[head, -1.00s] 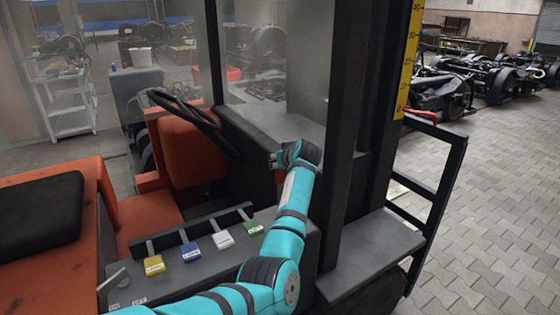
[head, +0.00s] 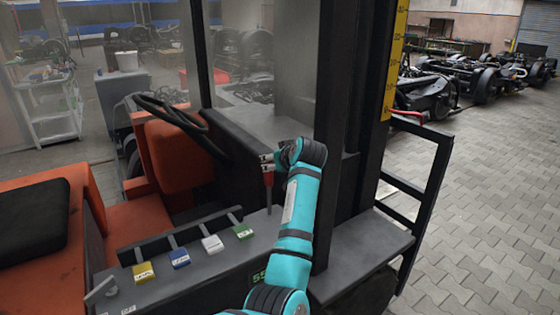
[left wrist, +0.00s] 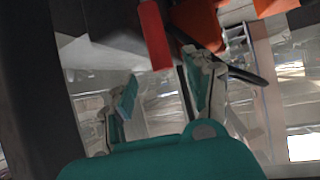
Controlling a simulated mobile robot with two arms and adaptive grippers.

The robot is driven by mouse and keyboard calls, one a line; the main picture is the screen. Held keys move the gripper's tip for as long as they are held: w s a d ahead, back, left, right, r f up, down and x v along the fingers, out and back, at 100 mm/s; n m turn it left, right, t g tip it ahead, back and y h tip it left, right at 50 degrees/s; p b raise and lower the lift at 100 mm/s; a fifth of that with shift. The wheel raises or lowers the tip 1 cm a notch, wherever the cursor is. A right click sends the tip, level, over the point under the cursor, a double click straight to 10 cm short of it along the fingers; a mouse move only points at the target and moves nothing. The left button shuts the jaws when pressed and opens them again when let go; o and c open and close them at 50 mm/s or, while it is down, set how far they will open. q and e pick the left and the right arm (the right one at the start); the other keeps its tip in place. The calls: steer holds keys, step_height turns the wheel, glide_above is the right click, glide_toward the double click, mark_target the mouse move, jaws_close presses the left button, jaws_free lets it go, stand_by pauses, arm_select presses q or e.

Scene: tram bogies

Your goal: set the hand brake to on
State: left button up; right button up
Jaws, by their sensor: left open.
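The hand brake appears to be the red-handled lever (head: 268,179) standing up beside the dash of the orange and grey vehicle. Its red grip also shows large at the top of the left wrist view (left wrist: 155,35). My left gripper (head: 267,162) is open, right at the top of this lever in the head view. In the left wrist view its two fingers (left wrist: 165,88) are spread apart, with the red grip above the gap between them. I cannot tell whether they touch it. The lever's base is partly hidden. My right gripper is not in view.
A steering wheel (head: 180,118) is left of the gripper. A dark mast post (head: 340,130) rises close to the right of my arm. Yellow, blue, white and green tagged levers (head: 180,258) line the near console. Paved floor (head: 490,200) is open at right.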

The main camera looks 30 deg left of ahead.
arm_select(q)
steer(key=shift+v, duration=1.9)
